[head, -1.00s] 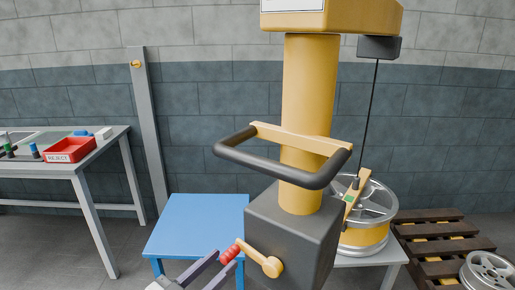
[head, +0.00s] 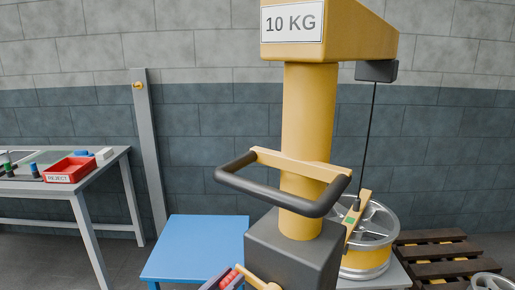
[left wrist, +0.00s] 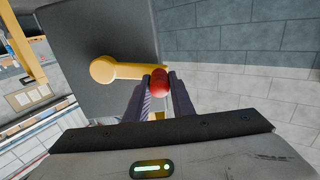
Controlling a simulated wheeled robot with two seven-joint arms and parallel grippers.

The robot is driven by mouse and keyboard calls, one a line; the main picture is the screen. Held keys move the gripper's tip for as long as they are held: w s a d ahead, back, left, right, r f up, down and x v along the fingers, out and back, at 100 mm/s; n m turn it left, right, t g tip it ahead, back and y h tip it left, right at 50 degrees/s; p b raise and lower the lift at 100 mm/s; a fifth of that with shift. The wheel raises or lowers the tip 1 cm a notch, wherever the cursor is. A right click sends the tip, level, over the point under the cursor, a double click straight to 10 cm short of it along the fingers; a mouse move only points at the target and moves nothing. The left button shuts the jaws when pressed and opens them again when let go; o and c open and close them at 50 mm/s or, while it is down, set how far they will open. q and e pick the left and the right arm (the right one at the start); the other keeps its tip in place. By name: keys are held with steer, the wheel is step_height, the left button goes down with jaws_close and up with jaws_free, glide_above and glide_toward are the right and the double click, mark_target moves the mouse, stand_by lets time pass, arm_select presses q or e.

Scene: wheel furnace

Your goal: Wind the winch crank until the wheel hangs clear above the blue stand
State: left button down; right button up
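The yellow winch crank (left wrist: 108,70) is on the dark box at the foot of the yellow column. Its red handle (left wrist: 159,83) lies between the fingers of my left gripper (left wrist: 160,95), which look close against it on both sides. The gripper also shows at the bottom of the head view, partly cut off. The silver and yellow wheel (head: 368,258) hangs on to a yellow bar under the dark cable (head: 369,130) and appears to rest on a grey table. The blue stand (head: 195,245) is left of the column, with its top empty. My right gripper is out of view.
The yellow crane (head: 310,130) bears a 10 KG sign, and a dark rail (head: 270,190) juts out before its column. A table with a red REJECT tray (head: 70,170) is at left. A wooden pallet (head: 440,262) is at right.

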arm_select(q)
steer(key=shift+s+d+r+p, duration=0.1)
steer(key=shift+d+r+p, duration=0.1)
steer(key=shift+r+p, duration=0.25)
steer(key=r+p, duration=0.1)
steer(key=d+r+p, duration=0.1)
steer(key=s+r+p, duration=0.1)
steer(key=shift+s+d+r, duration=0.1)
steer(key=shift+d+r, duration=0.2)
steer(key=shift+d, duration=0.1)
steer(key=shift+s+d+r, duration=0.25)
steer(key=shift+r, duration=0.1)
steer(key=shift+s+d+r, duration=0.45)
steer(key=shift+s+d, duration=0.05)
steer(key=shift+d, duration=0.2)
steer(key=shift+s+d+r, duration=0.4)
steer(key=shift+s+d, duration=0.1)
steer(key=shift+d, duration=0.15)
steer(key=shift+s+d+r, duration=0.45)
steer(key=shift+s+d, duration=0.05)
steer(key=shift+d, duration=0.2)
steer(key=shift+s+d+f, duration=0.15)
steer(key=shift+s+d, duration=0.4)
steer(key=shift+d, duration=0.2)
steer(key=shift+s+d+f, duration=0.15)
steer(key=shift+s+d, duration=0.35)
steer(key=shift+d, duration=0.3)
steer(key=shift+s+d+f, duration=0.15)
steer(key=shift+s+d, duration=0.4)
steer(key=shift+d, duration=0.2)
